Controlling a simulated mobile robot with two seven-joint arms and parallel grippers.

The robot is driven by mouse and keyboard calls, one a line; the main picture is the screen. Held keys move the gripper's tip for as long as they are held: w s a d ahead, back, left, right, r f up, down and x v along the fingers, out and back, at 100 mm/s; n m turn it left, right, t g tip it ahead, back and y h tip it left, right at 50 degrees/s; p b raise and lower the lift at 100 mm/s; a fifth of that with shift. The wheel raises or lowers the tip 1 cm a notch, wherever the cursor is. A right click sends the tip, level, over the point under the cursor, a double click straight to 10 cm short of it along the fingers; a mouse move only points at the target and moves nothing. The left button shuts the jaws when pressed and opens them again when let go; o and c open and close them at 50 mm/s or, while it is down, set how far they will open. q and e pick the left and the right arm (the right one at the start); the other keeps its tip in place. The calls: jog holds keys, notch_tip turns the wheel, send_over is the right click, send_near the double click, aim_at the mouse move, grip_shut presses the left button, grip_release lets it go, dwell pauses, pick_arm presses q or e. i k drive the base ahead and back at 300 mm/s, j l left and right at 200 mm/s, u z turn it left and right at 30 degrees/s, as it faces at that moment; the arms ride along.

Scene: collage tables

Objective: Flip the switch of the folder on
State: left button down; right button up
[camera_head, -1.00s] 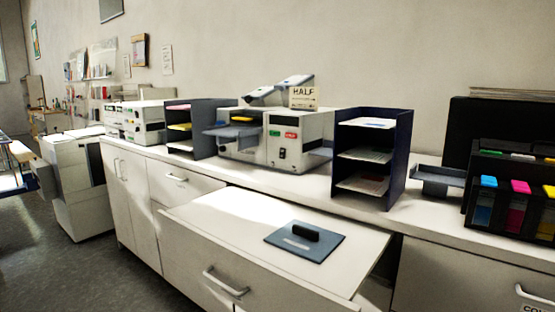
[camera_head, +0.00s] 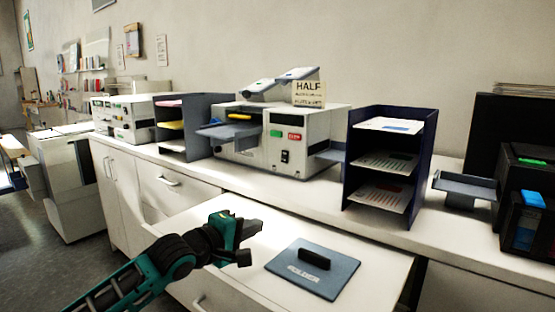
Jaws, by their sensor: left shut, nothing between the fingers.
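The folder (camera_head: 262,150) is a white machine on the counter, with a grey feed tray on its left and a "HALF" sign (camera_head: 307,93) on top. Its front has a green button, a red button and a small black switch (camera_head: 285,156). I cannot tell the switch's position at this size. My left gripper (camera_head: 248,242) is shut and empty, above the pulled-out white surface, lower than the folder and apart from it. A blue-grey plate (camera_head: 335,282) with a black handle, lettered "FOLDER", lies right of the gripper. My right gripper is not in view.
A dark shelf rack (camera_head: 427,165) with papers stands right of the folder, and another rack (camera_head: 200,142) stands left. A black ink unit (camera_head: 527,172) is at the far right. The counter strip before the folder is clear.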

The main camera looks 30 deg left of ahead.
aim_at(284, 154)
jog(key=i+j, duration=0.85)
